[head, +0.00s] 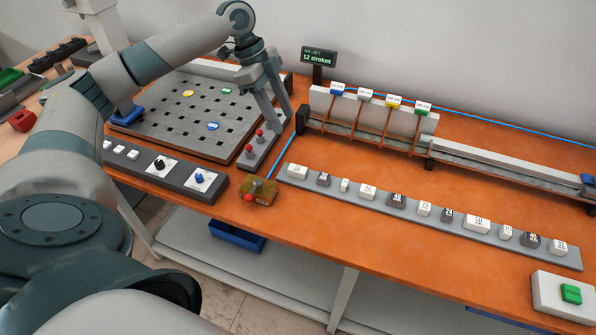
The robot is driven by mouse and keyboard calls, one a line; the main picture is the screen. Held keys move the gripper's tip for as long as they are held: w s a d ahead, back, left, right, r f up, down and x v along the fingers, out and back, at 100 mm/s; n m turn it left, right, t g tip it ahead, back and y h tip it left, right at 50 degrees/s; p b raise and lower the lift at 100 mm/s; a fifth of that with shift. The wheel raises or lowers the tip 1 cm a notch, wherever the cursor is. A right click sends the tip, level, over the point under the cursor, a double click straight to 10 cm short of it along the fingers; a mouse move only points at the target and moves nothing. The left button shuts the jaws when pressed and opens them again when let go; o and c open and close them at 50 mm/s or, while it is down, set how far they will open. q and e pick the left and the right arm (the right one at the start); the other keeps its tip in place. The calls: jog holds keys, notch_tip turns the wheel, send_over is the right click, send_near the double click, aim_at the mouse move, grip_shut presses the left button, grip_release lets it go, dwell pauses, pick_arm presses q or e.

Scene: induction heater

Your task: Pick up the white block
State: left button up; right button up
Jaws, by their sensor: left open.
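Several white blocks stand in a row on a long grey strip (455,238) along the table's front, mixed with dark grey blocks. They include one at the left end (297,171), a wide one right of the middle (478,224) and one at the right end (559,247). Their printed labels are mostly too small to read, and I cannot tell which one the task names. My left gripper (279,123) points down, open and empty, above the table beside the perforated board, behind and left of the row's left end. My right gripper is not in view.
A dark perforated board (170,115) with coloured discs lies at the left. A small brown box with a red knob (259,192) sits near the front edge. A rack with coloured tags (375,108) and a rail (500,168) stand behind the row. A green push button (571,293) is at right.

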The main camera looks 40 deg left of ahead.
pick_arm(q)
jog(key=p, duration=0.4)
send_near(305, 171)
jog(key=shift+w+d+f, duration=0.2)
jog(key=shift+d+f, duration=0.45)
jog(key=shift+f, duration=0.05)
jog(key=shift+d+f, duration=0.15)
jog(key=shift+f, duration=0.4)
jog(key=shift+d+f+p, duration=0.1)
jog(key=shift+f+p, duration=0.25)
jog(key=p+x, duration=0.1)
jog(key=x, duration=0.2)
jog(key=shift+f+p, duration=0.15)
jog(key=shift+p, duration=0.15)
jog(key=shift+w+f, duration=0.1)
jog(key=shift+f, duration=0.55)
grip_shut()
